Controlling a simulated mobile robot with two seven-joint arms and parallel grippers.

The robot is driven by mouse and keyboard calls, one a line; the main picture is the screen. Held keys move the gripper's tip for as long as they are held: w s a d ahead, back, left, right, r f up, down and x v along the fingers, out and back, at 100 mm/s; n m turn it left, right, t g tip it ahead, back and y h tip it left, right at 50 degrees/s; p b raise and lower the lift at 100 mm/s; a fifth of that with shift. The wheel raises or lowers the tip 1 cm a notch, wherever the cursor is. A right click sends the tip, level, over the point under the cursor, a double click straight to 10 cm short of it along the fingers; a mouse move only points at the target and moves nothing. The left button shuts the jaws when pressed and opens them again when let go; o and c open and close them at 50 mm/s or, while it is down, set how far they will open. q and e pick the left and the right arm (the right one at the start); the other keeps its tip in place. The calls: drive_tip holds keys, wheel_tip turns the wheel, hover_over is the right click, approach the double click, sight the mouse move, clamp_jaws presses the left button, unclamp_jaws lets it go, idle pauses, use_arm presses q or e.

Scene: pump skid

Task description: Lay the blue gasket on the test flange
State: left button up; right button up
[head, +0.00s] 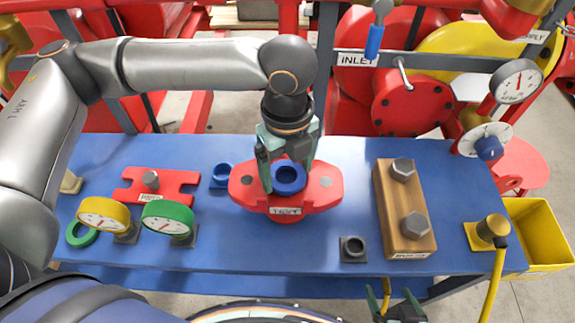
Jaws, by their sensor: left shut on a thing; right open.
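The blue gasket (289,177) is a thick blue ring. It is at the fingertips of my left gripper (284,180), which is shut on it. The red test flange (243,183) stands on the bench with a label on its front. The gasket is over the middle of the flange; I cannot tell whether it touches the flange face. The flange's centre is hidden by the ring and fingers. My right gripper (396,303) is open and empty at the bottom edge, in front of the bench.
On the blue bench (335,261) are a yellow gauge (103,214), a green gauge (167,217), a green ring (82,234), a red plate (140,190), a small blue holder (220,176), a dark square fitting (353,249) and a wooden bolt block (393,215). A yellow bin (541,228) stands right.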

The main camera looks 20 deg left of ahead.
use_arm(q)
drive_tip(key=shift+f, duration=0.25)
drive_tip(key=o, duration=1.1)
drive_tip(key=shift+r, duration=0.15)
wheel_tip(320, 180, up, 12)
drive_tip(key=shift+r+p, duration=0.15)
drive_tip(key=shift+p, duration=0.55)
